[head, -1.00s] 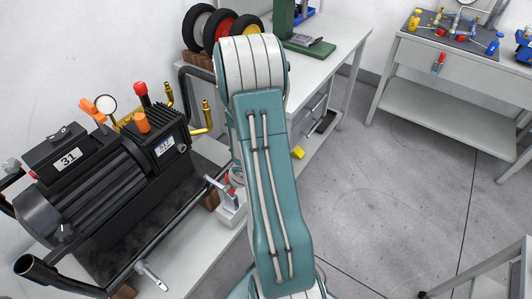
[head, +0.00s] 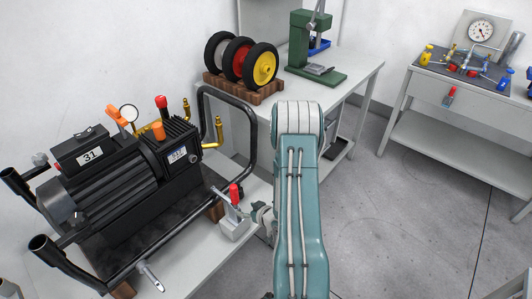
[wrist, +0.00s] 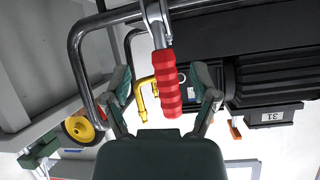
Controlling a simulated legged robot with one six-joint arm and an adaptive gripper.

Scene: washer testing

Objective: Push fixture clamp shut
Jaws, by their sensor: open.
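The fixture clamp (head: 235,228) stands on the bench's front edge beside the machine, with a light grey base and a metal arm. Its red handle (head: 234,194) stands up from the base. In the wrist view the red handle (wrist: 168,85) hangs into the picture on a metal lever (wrist: 157,25). My gripper (wrist: 162,80) is open, with one finger on each side of the handle in that view. I see gaps beside the handle; its depth relative to the fingertips is unclear. In the head view my gripper (head: 262,213) is just right of the clamp, partly hidden by my arm.
A black motor unit (head: 110,185) in a tubular frame (head: 252,140) fills the bench left of the clamp. Wheels (head: 238,62) and a green press (head: 305,45) stand on the table behind. A second table (head: 465,88) stands right; open floor lies between.

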